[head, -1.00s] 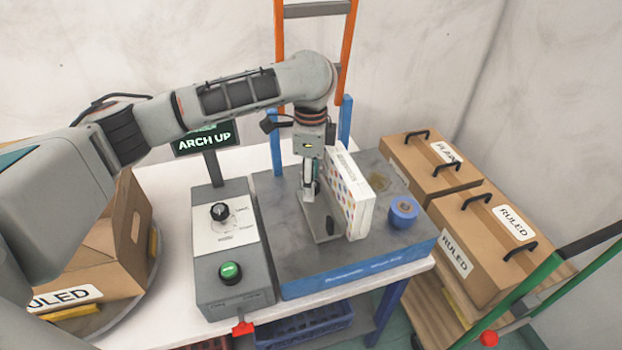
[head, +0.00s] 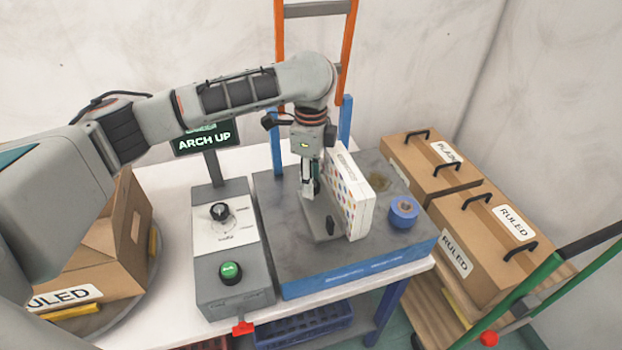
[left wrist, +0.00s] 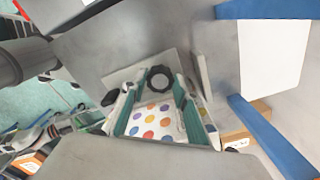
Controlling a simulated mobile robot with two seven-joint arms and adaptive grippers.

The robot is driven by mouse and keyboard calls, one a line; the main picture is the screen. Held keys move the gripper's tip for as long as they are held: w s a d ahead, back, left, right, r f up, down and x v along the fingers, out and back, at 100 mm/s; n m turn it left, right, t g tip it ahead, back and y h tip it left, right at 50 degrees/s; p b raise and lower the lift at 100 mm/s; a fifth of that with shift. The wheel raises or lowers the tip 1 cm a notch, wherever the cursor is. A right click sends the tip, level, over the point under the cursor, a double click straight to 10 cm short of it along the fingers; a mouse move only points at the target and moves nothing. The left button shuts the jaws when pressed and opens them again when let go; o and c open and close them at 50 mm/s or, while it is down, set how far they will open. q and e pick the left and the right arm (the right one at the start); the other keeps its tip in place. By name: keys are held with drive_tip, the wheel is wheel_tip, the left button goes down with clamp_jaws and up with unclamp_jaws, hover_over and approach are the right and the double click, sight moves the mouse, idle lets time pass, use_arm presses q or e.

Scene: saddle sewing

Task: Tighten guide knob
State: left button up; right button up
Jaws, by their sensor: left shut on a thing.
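The guide knob is a round black knob (left wrist: 160,78) on the grey guide plate in the left wrist view. My left gripper (head: 310,190) points straight down beside a white block with coloured dots (head: 352,200), which stands upright on the grey machine bed. In the left wrist view its teal-padded fingers (left wrist: 158,92) stand on both sides of the knob, shut on it. In the head view the gripper hides the knob. A smaller black part (head: 331,226) shows at the front of the guide plate (head: 316,218). My right gripper is out of view.
A control box (head: 232,265) with a dial and green button stands left of the bed, below a screen reading ARCH UP (head: 205,138). Cartons (head: 480,240) stand to the right. A ladder (head: 345,60) is behind.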

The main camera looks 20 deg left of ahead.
use_arm(q)
drive_tip(key=m, duration=0.9)
drive_tip(key=shift+m, duration=0.4)
drive_tip(key=m, duration=0.4)
drive_tip(key=shift+m, duration=0.3)
drive_tip(key=m, duration=0.5)
